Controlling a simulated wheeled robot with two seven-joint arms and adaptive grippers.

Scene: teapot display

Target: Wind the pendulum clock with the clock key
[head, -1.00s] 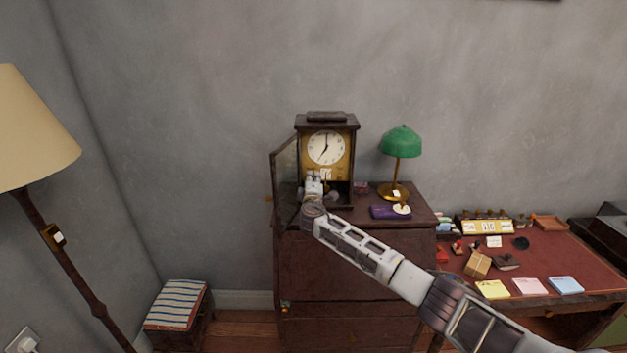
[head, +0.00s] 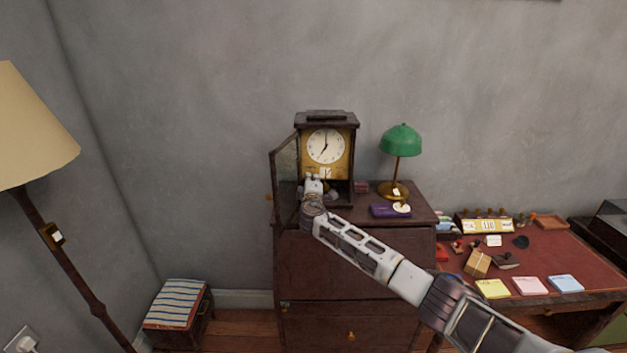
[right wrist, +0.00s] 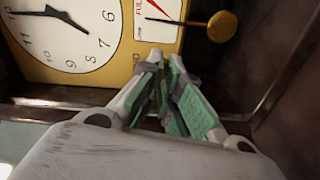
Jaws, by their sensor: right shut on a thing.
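The pendulum clock (head: 350,165) stands upright on the dark cabinet, its glass door (head: 285,180) swung open to the left. Its white dial (right wrist: 62,35) and a small gauge with a red needle (right wrist: 160,14) show in the right wrist view. The gold pendulum bob (right wrist: 222,26) is right of the gauge. My right gripper (head: 316,178) is inside the open clock front, its fingertips (right wrist: 163,58) at the gold plate below the gauge. Its green-padded fingers are closed on the clock key, which they hide. My left gripper is out of view.
A green lamp (head: 400,140) and a purple box (head: 385,211) stand right of the clock on the cabinet (head: 345,262). The open door is close to my right wrist. A red-topped desk (head: 560,255) with stationery is at the right, a floor lamp (head: 70,265) at the left.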

